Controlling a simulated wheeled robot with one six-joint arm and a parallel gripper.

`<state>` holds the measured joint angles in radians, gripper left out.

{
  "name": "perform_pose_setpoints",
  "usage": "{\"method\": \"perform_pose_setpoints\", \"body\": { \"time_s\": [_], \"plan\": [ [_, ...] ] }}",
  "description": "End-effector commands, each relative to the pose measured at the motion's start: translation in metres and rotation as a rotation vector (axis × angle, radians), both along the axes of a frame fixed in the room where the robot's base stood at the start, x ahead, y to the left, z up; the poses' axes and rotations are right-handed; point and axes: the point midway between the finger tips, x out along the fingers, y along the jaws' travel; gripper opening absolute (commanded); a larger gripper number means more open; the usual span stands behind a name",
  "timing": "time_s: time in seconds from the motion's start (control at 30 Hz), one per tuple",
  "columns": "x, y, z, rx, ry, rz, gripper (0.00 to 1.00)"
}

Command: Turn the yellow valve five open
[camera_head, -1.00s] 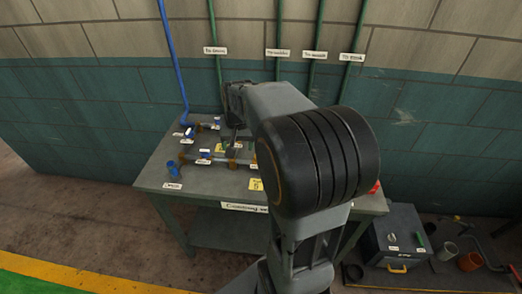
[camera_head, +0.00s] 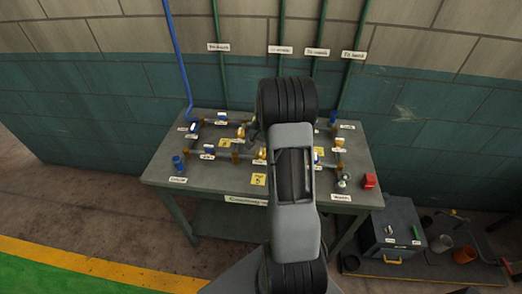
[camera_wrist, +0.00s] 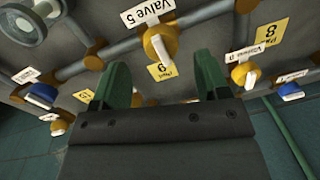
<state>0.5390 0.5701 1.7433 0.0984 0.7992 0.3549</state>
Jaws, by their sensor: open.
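Valve five, with a yellow-orange body and a pale handle (camera_wrist: 160,42), sits on a grey pipe at the top centre of the wrist view. Its white tag reads "Valve 5" (camera_wrist: 148,12). My gripper (camera_wrist: 161,78) is open, its two green fingers apart and empty. In that picture the valve appears just beyond the fingertips, between their lines, not touching them. In the head view my arm covers the middle of the bench and hides my gripper. I cannot tell there which valve is valve five.
Another yellow valve (camera_wrist: 243,74) and a blue valve (camera_wrist: 42,92) flank it in the wrist view. A grey round fitting (camera_wrist: 28,22) is at upper left. The grey bench (camera_head: 210,184) carries pipes, tags and a red block (camera_head: 369,181). A grey toolbox (camera_head: 392,235) stands right.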

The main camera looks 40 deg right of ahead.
Motion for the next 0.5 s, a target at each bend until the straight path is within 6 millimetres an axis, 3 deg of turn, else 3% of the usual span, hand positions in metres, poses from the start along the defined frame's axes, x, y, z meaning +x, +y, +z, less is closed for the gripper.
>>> {"method": "perform_pose_setpoints", "body": {
  "time_s": [0.2,0.5],
  "plan": [
    [0.002,0.002,-0.028,0.002,0.002,0.001,0.69],
    [0.003,0.002,-0.042,0.000,-0.001,0.002,0.69]
  ]
}}
